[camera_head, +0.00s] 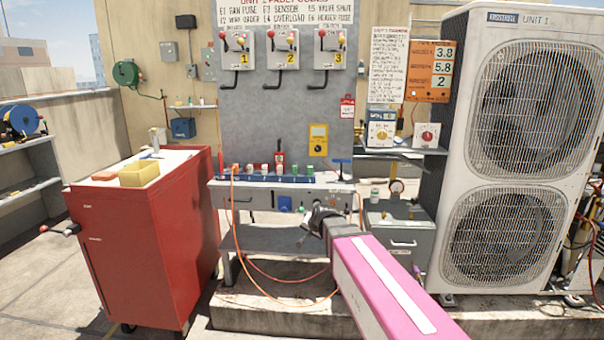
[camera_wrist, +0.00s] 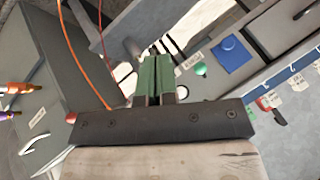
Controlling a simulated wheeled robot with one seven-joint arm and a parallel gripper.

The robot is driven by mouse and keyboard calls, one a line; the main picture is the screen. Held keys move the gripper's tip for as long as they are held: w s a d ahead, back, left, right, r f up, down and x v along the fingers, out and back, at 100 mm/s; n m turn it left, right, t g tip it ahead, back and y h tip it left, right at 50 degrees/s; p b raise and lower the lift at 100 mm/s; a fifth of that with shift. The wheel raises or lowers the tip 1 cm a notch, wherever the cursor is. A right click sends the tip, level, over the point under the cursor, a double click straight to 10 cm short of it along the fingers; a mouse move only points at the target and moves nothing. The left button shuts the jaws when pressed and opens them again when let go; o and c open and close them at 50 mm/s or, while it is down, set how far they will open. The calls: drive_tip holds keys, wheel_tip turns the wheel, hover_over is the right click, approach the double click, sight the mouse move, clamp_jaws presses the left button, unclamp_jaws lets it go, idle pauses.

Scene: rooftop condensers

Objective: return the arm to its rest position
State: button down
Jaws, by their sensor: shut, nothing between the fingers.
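My gripper (camera_head: 312,220) is at the end of my pink arm, in front of the grey workbench (camera_head: 262,197) in the head view. The arm reaches up and left from the bottom right. In the wrist view my gripper (camera_wrist: 155,75) shows its two green-padded fingers shut together, with nothing between them. The bench drawers and an orange cable show behind the fingers there. The gripper appears apart from the bench, though the exact gap is hard to tell.
A red tool cabinet (camera_head: 140,240) stands left. A tall condenser unit (camera_head: 520,150) stands right. An orange cable (camera_head: 240,255) loops below the bench. Open floor (camera_head: 50,290) shows at far left.

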drive_tip(key=s+d+f+n+g+h, duration=0.1)
drive_tip(key=s+d+f+n+g, duration=0.1)
drive_tip(key=s+d+f, duration=0.4)
drive_tip(key=s+d+f+n+g+h, duration=0.2)
drive_tip(key=s+d+f+g, duration=0.3)
drive_tip(key=s+d, duration=0.5)
drive_tip(key=s+f, duration=0.2)
drive_tip(key=s, duration=0.2)
drive_tip(key=shift+f+n, duration=0.2)
drive_tip(key=shift+n, duration=0.1)
drive_tip(key=shift+s, duration=0.1)
